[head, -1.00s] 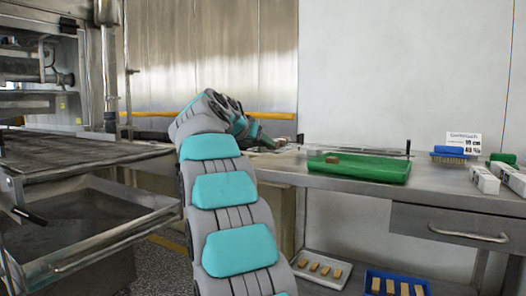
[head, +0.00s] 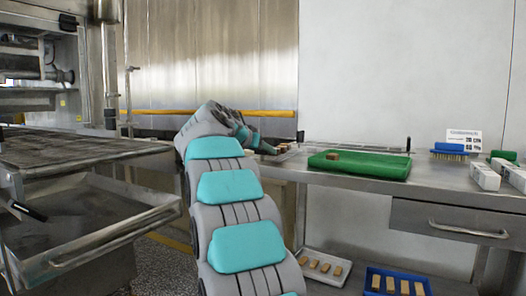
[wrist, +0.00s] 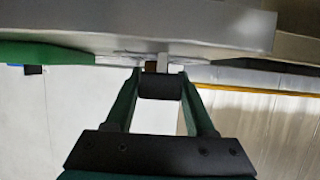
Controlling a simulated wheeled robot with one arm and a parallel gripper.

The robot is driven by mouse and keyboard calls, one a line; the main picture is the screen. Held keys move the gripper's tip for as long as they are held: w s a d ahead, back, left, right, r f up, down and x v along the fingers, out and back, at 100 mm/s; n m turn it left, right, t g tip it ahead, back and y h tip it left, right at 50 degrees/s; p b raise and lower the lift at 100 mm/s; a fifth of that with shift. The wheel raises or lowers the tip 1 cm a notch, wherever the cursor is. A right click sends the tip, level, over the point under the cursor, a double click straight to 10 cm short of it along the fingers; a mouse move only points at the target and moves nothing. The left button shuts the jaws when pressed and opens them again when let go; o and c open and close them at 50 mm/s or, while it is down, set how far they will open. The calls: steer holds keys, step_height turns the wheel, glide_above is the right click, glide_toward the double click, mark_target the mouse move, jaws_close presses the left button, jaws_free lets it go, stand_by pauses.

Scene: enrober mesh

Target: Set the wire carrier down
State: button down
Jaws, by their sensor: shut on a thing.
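My gripper (wrist: 160,88) is shut on a short black cylinder (wrist: 160,86), seen between its two fingers in the wrist view. I take this black piece as the grip of the wire carrier; the rest of the carrier cannot be made out clearly. A small brown piece and a pale piece show just behind it, close to the bench edge. In the head view my gripper (head: 265,148) is at the left end of the steel bench, small and partly hidden by my arm. Whether the carrier touches the bench cannot be told.
A green mat or tray (head: 385,168) bearing a brown block lies on the bench (head: 365,188). A thin rod with a black end (head: 408,145) lies behind it. A blue brush (head: 448,150) and white boxes (head: 484,177) stand to the right. Trays with bars are below; a conveyor (head: 80,150) is at left.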

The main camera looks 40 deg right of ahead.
steer(key=shift+f, duration=0.15)
steer(key=shift+c, duration=1.2)
jaws_free()
steer(key=shift+a+r, duration=0.15)
steer(key=shift+r, duration=0.15)
steer(key=v, duration=1.1)
steer(key=shift+a+r, duration=0.2)
steer(key=shift+a, duration=0.1)
steer(key=shift+s, duration=0.15)
